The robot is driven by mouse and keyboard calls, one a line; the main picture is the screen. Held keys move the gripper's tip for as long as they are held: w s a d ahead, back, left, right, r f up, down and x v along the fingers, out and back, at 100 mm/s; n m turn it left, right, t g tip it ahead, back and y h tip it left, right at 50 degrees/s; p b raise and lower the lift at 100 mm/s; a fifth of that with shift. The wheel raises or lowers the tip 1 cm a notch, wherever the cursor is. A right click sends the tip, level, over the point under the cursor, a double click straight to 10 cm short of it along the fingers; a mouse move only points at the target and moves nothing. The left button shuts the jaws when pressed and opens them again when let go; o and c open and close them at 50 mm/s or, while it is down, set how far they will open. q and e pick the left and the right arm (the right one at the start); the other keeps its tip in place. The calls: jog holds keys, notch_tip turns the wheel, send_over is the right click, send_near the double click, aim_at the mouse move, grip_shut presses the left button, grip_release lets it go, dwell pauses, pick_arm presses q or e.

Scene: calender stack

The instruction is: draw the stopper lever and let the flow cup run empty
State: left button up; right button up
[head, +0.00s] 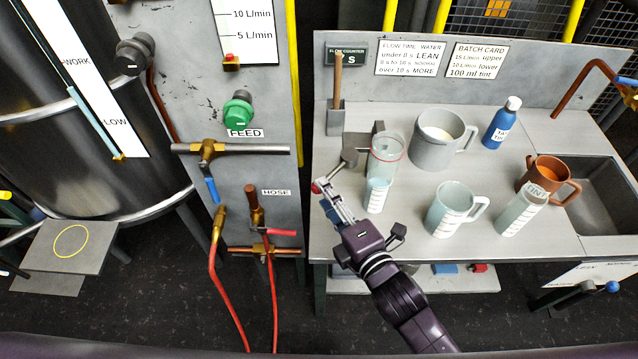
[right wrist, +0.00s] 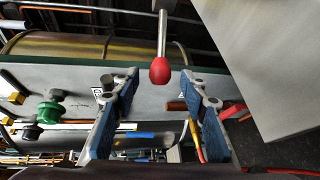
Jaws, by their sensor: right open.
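The flow cup (head: 388,146), a clear cup with a red ring, is held in a grey stand near the bench's left side. A small clear beaker (head: 377,196) stands below it. The stopper lever is a metal rod ending in a red knob (head: 316,187) at the bench's front left; the knob also shows in the right wrist view (right wrist: 160,70). My right gripper (head: 325,199) is open and empty, close to the knob. In the right wrist view its blue-padded fingers (right wrist: 159,100) lie either side of the knob's line, with the knob just beyond the tips. My left gripper is not in view.
A grey pitcher (head: 438,141), a blue bottle (head: 502,123), a clear jug (head: 452,209), a tint beaker (head: 519,214) and a copper mug (head: 547,174) stand to the right. The sink (head: 604,190) is at far right. The feed panel (head: 250,165) stands left of the bench.

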aim_at(333, 173)
jog(key=shift+x, duration=2.1)
jog(key=shift+c, duration=0.3)
grip_shut()
